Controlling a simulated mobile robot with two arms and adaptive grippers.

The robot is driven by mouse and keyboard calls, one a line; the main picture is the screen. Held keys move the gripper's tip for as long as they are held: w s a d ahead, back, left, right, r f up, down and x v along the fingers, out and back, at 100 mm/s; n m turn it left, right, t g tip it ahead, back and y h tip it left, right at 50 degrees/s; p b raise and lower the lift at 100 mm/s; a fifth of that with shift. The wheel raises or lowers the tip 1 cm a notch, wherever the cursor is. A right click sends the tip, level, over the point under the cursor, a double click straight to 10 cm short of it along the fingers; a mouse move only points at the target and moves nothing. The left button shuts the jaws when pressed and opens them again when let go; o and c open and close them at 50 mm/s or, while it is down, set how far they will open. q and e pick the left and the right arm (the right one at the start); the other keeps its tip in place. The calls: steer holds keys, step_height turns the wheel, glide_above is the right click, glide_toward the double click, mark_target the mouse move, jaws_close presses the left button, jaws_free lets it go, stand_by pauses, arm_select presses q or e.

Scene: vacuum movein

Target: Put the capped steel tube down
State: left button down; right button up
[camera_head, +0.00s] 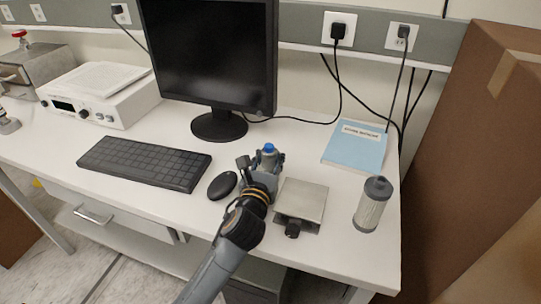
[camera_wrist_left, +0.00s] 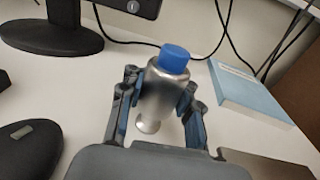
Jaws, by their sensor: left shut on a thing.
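The capped steel tube (camera_wrist_left: 160,95) is a short silver cylinder with a blue cap, held between the fingers of my left gripper (camera_wrist_left: 161,100) in the left wrist view. It stands about upright, with its lower end flaring near the white desk. I cannot tell whether it touches the desk. In the head view, the blue cap (camera_head: 268,148) shows above my left gripper (camera_head: 262,165), between the mouse and the metal plate; the gripper hides most of the tube. My right gripper is not in view.
The black mouse (camera_head: 222,185) and keyboard (camera_head: 146,162) lie left of my gripper. A square metal-topped device (camera_head: 302,198) stands close on its right. A grey canister (camera_head: 372,206) and a blue book (camera_head: 355,147) are further right. The monitor (camera_head: 212,60) stands behind. Free desk lies behind the gripper.

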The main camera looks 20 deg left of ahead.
arm_select(q)
steer(key=c, duration=1.2)
jaws_free()
steer(key=shift+f, duration=0.15)
steer(key=shift+r, duration=0.2)
steer(key=s, duration=0.8)
steer(key=s+b, duration=0.1)
steer(key=s, duration=0.3)
steer(key=shift+d, duration=0.35)
